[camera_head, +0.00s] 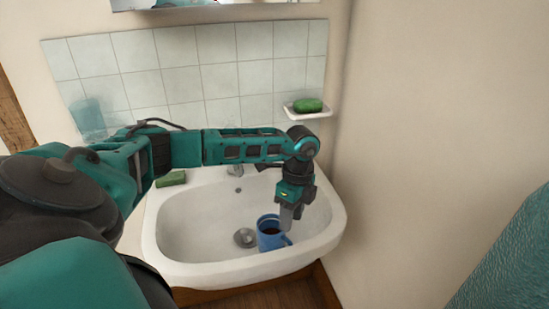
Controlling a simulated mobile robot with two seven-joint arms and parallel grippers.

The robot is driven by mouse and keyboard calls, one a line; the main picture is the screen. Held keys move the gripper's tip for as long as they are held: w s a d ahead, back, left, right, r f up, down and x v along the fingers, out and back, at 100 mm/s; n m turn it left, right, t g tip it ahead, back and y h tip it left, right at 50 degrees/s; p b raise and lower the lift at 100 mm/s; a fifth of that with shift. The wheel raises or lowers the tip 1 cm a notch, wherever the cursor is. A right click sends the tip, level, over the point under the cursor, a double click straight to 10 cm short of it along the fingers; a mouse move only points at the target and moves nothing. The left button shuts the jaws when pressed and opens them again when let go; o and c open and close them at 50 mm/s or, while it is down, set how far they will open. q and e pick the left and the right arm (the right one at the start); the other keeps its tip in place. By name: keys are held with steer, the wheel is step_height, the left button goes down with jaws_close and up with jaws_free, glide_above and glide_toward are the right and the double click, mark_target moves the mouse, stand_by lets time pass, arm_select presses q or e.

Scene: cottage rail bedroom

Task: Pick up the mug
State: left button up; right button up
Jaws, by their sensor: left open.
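A blue mug (268,236) stands in the white sink basin (180,236), right of the drain. It looks upright, with a dark opening at its top. My left gripper (290,219) points down into the basin at the mug's right side. Its fingers overlap the mug's right edge in the picture, and I cannot tell whether they touch it. The gripper is open, and the gap between its fingers is hard to see. My right gripper is not in view.
A green soap bar (172,178) lies on the sink's left rim. Another green bar (308,105) sits on a white wall dish (291,112). The tap (235,170) is behind my forearm. A wall stands close on the right, and a mirror edge shows above.

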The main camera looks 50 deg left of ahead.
mark_target(290, 241)
arm_select(q)
steer(key=shift+s+d+f, duration=0.1)
steer(key=shift+d+f, duration=0.05)
steer(key=shift+f, duration=1.65)
steer(key=shift+s+d+f, duration=0.1)
steer(key=shift+f, duration=1.65)
steer(key=shift+c, duration=0.4)
jaws_close()
